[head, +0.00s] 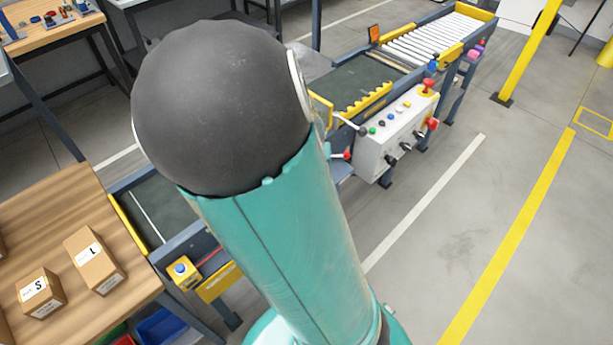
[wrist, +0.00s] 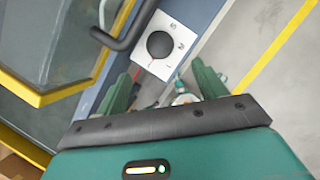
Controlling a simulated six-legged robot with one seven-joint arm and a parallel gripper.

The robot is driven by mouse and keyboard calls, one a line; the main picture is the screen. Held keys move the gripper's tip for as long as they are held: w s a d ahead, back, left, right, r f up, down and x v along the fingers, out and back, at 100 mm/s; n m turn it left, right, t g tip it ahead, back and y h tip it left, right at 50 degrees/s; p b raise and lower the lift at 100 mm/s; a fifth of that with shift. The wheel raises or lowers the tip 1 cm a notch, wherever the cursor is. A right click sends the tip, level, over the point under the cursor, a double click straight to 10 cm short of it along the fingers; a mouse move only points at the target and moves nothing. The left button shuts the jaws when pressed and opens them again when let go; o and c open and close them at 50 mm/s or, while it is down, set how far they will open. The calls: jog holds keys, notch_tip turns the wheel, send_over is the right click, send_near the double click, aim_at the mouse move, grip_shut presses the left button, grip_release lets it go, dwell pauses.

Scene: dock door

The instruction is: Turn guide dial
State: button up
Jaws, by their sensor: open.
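The guide dial (wrist: 159,44) is a round black knob on a white square plate (wrist: 174,24) in the wrist view. The plate bears small dark marks, too small to read surely, and a thin red line shows beside the knob at its lower left. My gripper (wrist: 163,84) is open, with a green finger to each side and nothing between them. The fingertips are below the dial in the picture, apart from it. In the head view my arm covers the middle, and I cannot make out the dial or my gripper there.
A dark bent bar (wrist: 128,30) stands close left of the dial. A yellow-edged conveyor frame (wrist: 62,95) lies further left. In the head view, a white control box (head: 398,133) with buttons and red knobs stands right of my arm. Cartons (head: 95,262) sit on a wooden table.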

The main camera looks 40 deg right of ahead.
jog(key=shift+x, duration=5.35)
jog(key=c, duration=0.9)
